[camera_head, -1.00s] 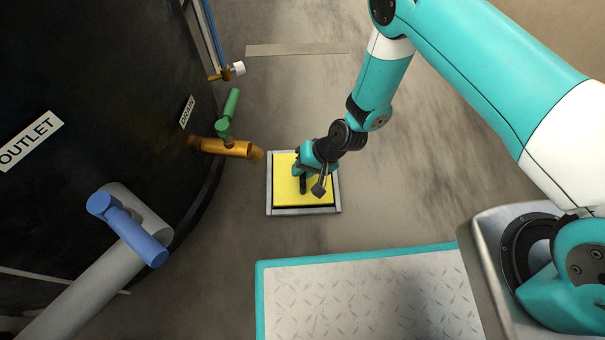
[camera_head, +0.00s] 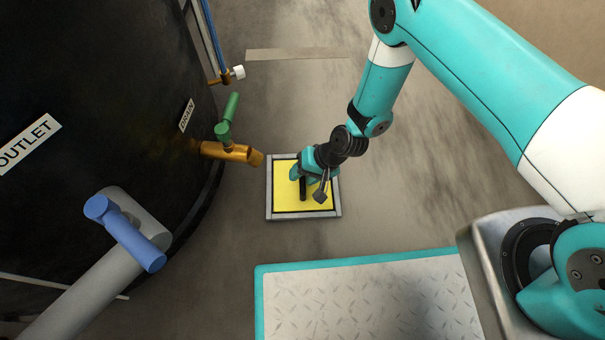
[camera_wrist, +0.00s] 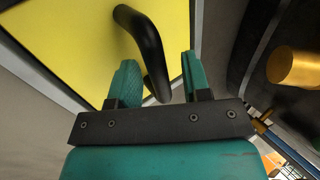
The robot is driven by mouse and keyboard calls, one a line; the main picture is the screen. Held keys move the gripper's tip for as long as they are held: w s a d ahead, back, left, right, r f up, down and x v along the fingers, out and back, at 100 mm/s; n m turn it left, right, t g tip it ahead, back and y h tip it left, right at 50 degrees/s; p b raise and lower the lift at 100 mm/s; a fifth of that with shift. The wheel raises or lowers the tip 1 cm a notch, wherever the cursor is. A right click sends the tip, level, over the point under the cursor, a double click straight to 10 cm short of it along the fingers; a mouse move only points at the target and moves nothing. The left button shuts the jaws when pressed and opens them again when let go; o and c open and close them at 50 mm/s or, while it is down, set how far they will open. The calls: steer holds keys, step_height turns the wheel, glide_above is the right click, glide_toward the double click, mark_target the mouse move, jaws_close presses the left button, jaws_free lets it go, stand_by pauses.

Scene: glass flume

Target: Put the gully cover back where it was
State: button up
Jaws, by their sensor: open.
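The yellow gully cover (camera_head: 285,201) lies flat inside the square grey gully frame (camera_head: 270,190) on the floor, with a thin dark gap along its edges. Its yellow face also shows in the wrist view (camera_wrist: 75,45). A black bent handle (camera_head: 303,190) stands on the cover. My gripper (camera_head: 305,178) is over the cover at this handle. In the wrist view my gripper (camera_wrist: 160,62) is open, its two teal fingers on either side of the handle (camera_wrist: 148,45), with gaps visible. My wrist hides the cover's upper right part.
Left of the gully stands a dark tank (camera_head: 110,130). Its orange drain pipe (camera_head: 232,151) with a green valve handle (camera_head: 227,120) reaches close to the frame. A grey outlet pipe (camera_head: 80,285) with a blue handle (camera_head: 125,233) is lower left. The floor right of the gully is clear.

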steer(key=p+v, duration=0.7)
steer(key=v, duration=0.5)
step_height(320, 180, up, 27)
steer(key=a+n, duration=0.1)
steer(key=n, duration=0.3)
steer(key=s+d+r+n+h, duration=0.1)
steer(key=s+d+r, duration=0.1)
steer(key=s+r, duration=0.6)
steer(key=s+d+r+n+h, duration=0.1)
steer(key=s+d+r+n, duration=0.1)
steer(key=s+r, duration=0.6)
steer(key=shift+d+h, duration=0.3)
steer(key=shift+d, duration=0.55)
steer(key=shift+r, duration=0.1)
